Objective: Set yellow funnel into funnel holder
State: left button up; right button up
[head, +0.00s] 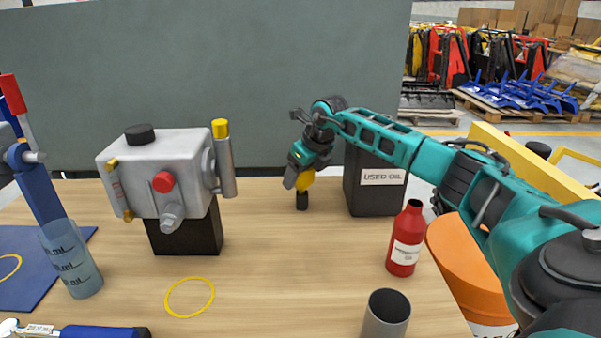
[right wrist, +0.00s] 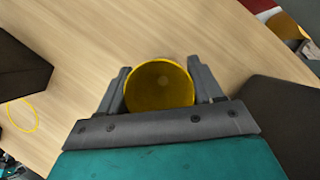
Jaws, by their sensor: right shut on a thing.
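The yellow funnel (head: 306,181) is in my right gripper (head: 297,179), near the back middle of the table. In the right wrist view the funnel's round, hollow mouth (right wrist: 159,88) sits between the two grey fingers (right wrist: 158,78), which are shut on it. A short black post (head: 302,201), which looks like the funnel holder, stands on the table straight below the funnel in the head view. I cannot tell whether the funnel touches it or is in it. The post is hidden in the right wrist view. My left gripper is not in view.
A dark "USED OIL" container (head: 374,190) stands close right of my right gripper. A grey pump housing (head: 155,170) on a black block is to the left. A red bottle (head: 405,240), a grey cup (head: 386,316) and a clear beaker (head: 70,262) stand nearer. The table's middle is clear.

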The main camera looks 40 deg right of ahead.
jog(key=o, duration=1.1)
pick_arm(q)
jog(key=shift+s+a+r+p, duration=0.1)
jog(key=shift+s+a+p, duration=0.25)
jog(key=shift+p, duration=0.35)
pick_arm(e)
jog(key=v, duration=1.3)
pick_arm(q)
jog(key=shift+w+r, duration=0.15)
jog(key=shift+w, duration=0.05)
